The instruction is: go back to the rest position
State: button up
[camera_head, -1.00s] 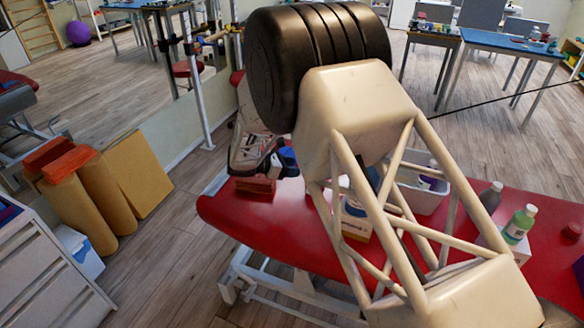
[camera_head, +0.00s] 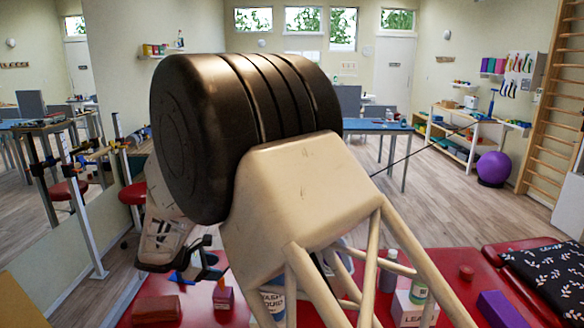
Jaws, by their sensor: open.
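My arm fills the middle of the view, with a large black ribbed joint and a cream lattice link. My gripper (camera_head: 200,268) shows past the joint at lower left, above the red treatment table (camera_head: 195,292). Its dark jaws are apart. Small blue bits show by the jaws; I cannot tell whether they belong to the gripper. I see nothing clearly held. A reddish-brown block (camera_head: 157,309) lies on the table below the gripper, apart from it as far as I can see. My link hides part of the table.
A purple ball (camera_head: 493,169) sits at the back right.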

jog(key=s+d+r+m+g+y, duration=0.1)
jog(key=s+d+r+m+y, duration=0.1)
jog(key=s+d+r+m, duration=0.5)
jog(key=s+d+r+g+y, duration=0.1)
jog(key=s+d+r+g, duration=0.2)
jog(key=d, duration=0.8)
jog(key=s+d+r+m+y, duration=0.2)
jog(key=s+d+r+m, duration=0.25)
jog(key=d+r, duration=0.35)
jog(key=s+d+m+y, duration=0.2)
jog(key=s+d+m, duration=0.3)
jog(key=s+d, duration=0.3)
jog(key=s+d+m+t+y, duration=0.1)
jog(key=s+d+m, duration=0.4)
jog(key=s, duration=1.1)
jog(key=shift+s+d+y, duration=0.15)
jog(key=shift+d+y, duration=0.45)
jog(key=shift+d, duration=0.9)
jog(key=shift+r+m, duration=0.1)
jog(key=shift+m, duration=0.15)
